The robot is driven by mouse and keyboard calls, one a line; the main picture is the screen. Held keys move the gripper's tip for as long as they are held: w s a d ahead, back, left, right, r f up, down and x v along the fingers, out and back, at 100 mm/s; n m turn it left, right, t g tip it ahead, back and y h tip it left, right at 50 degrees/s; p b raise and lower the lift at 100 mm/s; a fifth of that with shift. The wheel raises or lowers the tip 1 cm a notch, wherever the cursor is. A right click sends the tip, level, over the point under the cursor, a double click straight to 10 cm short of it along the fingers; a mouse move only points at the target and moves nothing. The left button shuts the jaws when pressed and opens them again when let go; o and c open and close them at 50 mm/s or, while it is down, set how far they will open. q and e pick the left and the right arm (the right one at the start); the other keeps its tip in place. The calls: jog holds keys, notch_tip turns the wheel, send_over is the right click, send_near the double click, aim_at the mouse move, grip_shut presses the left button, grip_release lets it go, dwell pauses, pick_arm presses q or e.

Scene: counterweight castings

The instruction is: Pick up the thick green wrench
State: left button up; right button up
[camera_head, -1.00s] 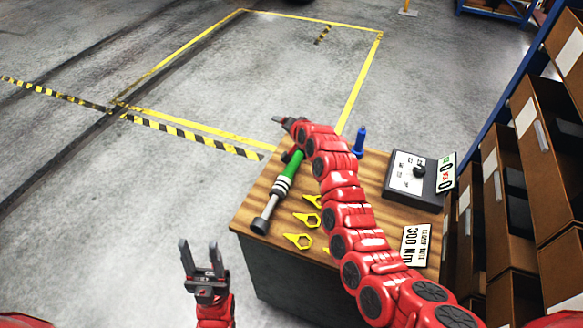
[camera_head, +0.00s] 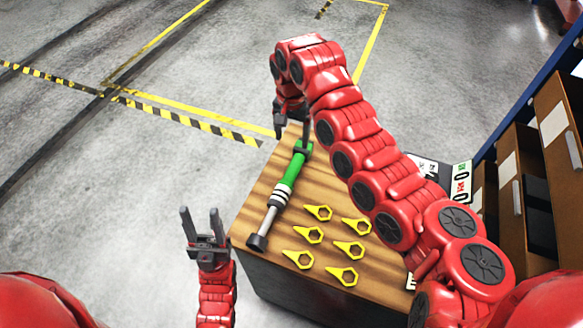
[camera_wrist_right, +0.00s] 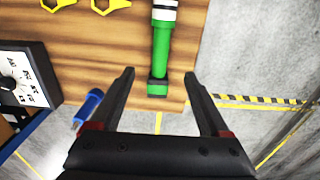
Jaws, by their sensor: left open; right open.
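The thick green wrench (camera_head: 282,190) lies on the wooden table top, with a green body, white and black rings, a grey shaft and a black head toward the front left edge. Its green end also shows in the right wrist view (camera_wrist_right: 161,50), in line with the space between my fingers. My left gripper (camera_head: 201,222) is open and empty, left of the table, fingers pointing up.
Several yellow hexagonal ring tags (camera_head: 308,234) lie right of the wrench. A blue tool (camera_wrist_right: 88,106) and a grey tester box with a dial (camera_wrist_right: 22,75) are on the table. Brown bins (camera_head: 545,150) stand at the right. The floor to the left is clear.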

jog(key=b, duration=0.1)
send_over(292, 170)
jog(key=f, duration=0.9)
jog(key=shift+s+a+f, duration=0.1)
jog(key=shift+s+f, duration=0.1)
jog(key=shift+f, duration=0.65)
jog(key=shift+w+f, duration=0.1)
jog(key=shift+f, duration=0.35)
notch_tip(292, 170, down, 3)
jog(key=shift+r+p, duration=0.1)
jog(key=shift+p, duration=0.95)
jog(key=shift+f, duration=0.85)
grip_shut()
jog(key=shift+w+r, duration=0.1)
